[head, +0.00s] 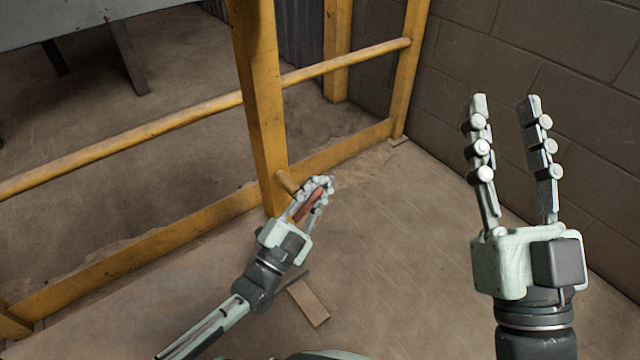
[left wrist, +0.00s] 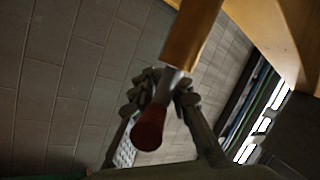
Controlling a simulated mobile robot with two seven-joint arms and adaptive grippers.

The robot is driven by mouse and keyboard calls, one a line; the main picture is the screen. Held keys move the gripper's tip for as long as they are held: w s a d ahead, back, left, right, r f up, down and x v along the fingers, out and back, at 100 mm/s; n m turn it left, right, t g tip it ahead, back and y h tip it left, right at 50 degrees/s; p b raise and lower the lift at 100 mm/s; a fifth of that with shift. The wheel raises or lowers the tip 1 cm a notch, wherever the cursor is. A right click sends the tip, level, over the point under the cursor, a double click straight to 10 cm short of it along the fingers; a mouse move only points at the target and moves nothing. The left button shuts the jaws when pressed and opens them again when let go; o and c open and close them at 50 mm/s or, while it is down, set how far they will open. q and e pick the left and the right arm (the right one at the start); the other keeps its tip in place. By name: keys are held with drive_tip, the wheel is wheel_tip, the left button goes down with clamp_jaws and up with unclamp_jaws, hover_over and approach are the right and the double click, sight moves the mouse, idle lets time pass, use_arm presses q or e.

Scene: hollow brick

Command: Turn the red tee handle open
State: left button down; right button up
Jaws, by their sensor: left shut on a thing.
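The red tee handle (head: 309,206) sits beside the yellow post, at the end of a short yellow pipe (head: 287,181). In the left wrist view the red handle's rounded end (left wrist: 149,129) points toward the camera, with the yellow pipe (left wrist: 190,38) behind it. My left gripper (head: 318,185) is shut on the red handle, with its fingers on both sides; the fingers also show in the left wrist view (left wrist: 160,92). They hide part of the handle. My right gripper (head: 504,106) is open and empty, raised in front of the block wall, well away from the handle.
A yellow post (head: 259,100) and rails (head: 130,128) form a barrier left of the handle. A grey block wall (head: 590,90) stands at the right. A small flat board (head: 309,303) lies on the floor by my left wrist. The floor between barrier and wall is mostly clear.

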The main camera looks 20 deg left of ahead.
use_arm(q)
drive_tip(key=shift+s+d+f, duration=0.1)
drive_tip(key=shift+d+f, duration=0.05)
drive_tip(key=shift+f, duration=0.25)
drive_tip(key=c, duration=1.5)
unclamp_jaws()
drive_tip(key=shift+c, duration=0.2)
drive_tip(key=shift+r, duration=0.15)
wheel_tip(320, 180, up, 10)
drive_tip(key=shift+c, duration=0.2)
